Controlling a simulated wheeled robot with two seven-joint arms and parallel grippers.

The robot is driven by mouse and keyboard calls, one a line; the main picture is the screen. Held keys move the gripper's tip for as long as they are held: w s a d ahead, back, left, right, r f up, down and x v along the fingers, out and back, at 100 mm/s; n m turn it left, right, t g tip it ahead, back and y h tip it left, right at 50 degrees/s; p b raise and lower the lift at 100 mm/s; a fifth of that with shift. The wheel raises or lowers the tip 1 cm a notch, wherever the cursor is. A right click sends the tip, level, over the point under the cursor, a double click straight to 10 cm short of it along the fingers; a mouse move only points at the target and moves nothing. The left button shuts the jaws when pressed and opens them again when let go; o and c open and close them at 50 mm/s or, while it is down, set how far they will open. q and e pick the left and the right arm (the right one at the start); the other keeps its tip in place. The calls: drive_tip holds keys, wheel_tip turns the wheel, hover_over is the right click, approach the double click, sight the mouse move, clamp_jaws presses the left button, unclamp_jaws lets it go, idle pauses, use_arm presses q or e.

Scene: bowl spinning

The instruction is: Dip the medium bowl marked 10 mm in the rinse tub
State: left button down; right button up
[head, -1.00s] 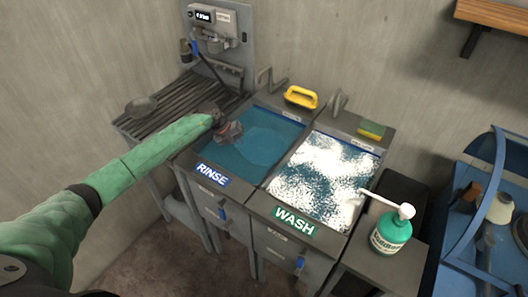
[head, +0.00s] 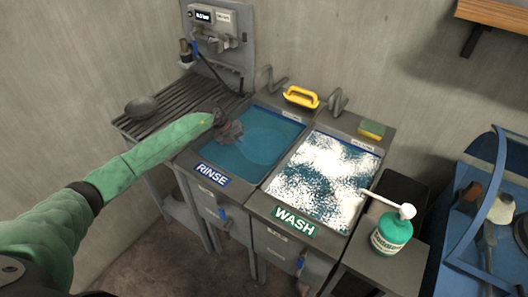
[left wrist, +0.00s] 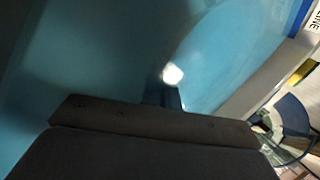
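My left gripper (head: 229,128) reaches over the left part of the rinse tub (head: 214,157), low at the blue water. Its fingers (left wrist: 165,97) show as one dark narrow piece in the left wrist view, apparently shut on the edge of a bowl. The bowl (head: 270,146) shows only as a faint round outline under the water beside the gripper. Its curved edge also shows in the left wrist view (left wrist: 205,50). No 10 mm mark can be read on it. My right gripper is not in view.
A dark bowl (head: 141,107) sits on the slatted drainboard (head: 165,112) left of the tub. The foamy wash tub (head: 320,180) adjoins on the right. A yellow-handled tool (head: 301,97), a sponge (head: 372,129), faucets and a green pump bottle (head: 391,234) stand around the tubs.

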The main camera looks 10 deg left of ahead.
use_arm(q)
drive_tip(key=shift+s+a, duration=0.1)
drive_tip(key=shift+s, duration=0.2)
drive_tip(key=shift+w, duration=0.25)
drive_tip(key=shift+w+d, duration=0.2)
drive_tip(key=shift+w, duration=0.15)
drive_tip(key=shift+s, duration=0.2)
drive_tip(key=shift+s+a, duration=0.2)
drive_tip(key=shift+s, duration=0.2)
drive_tip(key=shift+w+d, duration=0.1)
drive_tip(key=shift+w, duration=0.15)
idle(0.3)
drive_tip(key=shift+w+d+b, duration=0.1)
drive_tip(key=shift+w+b, duration=0.25)
drive_tip(key=shift+s, duration=0.2)
